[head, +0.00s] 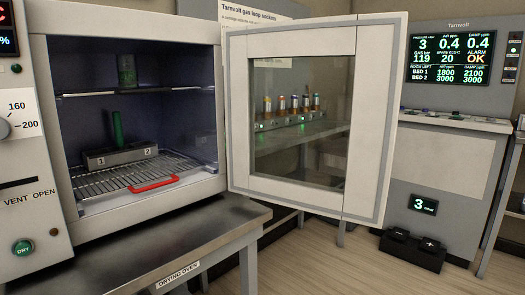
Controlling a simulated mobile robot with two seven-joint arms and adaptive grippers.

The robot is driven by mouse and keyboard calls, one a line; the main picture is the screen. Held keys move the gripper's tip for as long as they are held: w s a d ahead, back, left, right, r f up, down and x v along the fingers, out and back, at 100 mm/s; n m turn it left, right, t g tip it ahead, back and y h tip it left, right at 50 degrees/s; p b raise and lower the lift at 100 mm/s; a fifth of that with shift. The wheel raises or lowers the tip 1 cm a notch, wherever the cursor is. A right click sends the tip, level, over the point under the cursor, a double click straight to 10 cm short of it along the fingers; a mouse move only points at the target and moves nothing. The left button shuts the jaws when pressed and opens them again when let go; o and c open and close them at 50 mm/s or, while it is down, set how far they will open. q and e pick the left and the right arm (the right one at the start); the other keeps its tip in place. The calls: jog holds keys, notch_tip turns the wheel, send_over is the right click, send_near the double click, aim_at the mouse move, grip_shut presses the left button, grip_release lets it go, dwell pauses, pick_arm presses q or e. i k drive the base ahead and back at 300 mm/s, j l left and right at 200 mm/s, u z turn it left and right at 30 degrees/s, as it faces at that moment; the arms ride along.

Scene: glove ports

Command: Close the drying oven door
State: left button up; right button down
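The drying oven (122,18) stands on a metal table at the left of the head view. Its door (380,110) is wide open and swung out to the right, with a glass window (300,120) in a pale frame. Inside the oven, a wire rack (135,178) with a red handle (154,184) carries a grey block (122,155) marked 1 and 2. A green tube (117,127) stands upright at the block. Another greenish item (127,70) sits on the upper shelf. Neither of my grippers is in view.
The metal table (190,238) has a "DRYING OVEN" label at its front edge. Through the door's glass, a bench with several coloured-topped items shows. A Tarnvolt panel (458,55) stands at the right, with a black pedal box (412,250) on the floor. No object shows in the oven's front opening.

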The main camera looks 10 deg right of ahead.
aim_at(377, 42)
jog(key=k+u, duration=0.1)
jog(key=k, duration=0.55)
jog(key=u, duration=1.6)
jog(key=l+u, duration=0.25)
jog(key=l, duration=0.2)
jog(key=k+l+u, duration=0.1)
jog(key=l+u, duration=0.15)
jog(key=l, duration=0.15)
jog(key=k+l, duration=0.1)
jog(key=l, duration=0.4)
jog(key=k+l, duration=0.1)
jog(key=l, duration=0.4)
jog(key=k+l, duration=0.15)
jog(key=l, duration=0.35)
jog(key=k+l, duration=0.1)
jog(key=l, duration=0.4)
jog(key=k+l, duration=0.1)
jog(key=l, duration=0.4)
jog(key=k+l, duration=0.1)
jog(key=l, duration=0.4)
jog(key=k+l, duration=0.1)
jog(key=l, duration=0.4)
jog(key=k+l, duration=0.1)
jog(key=l, duration=0.4)
jog(key=k+l, duration=0.4)
jog(key=k, duration=0.2)
jog(key=j+z, duration=0.05)
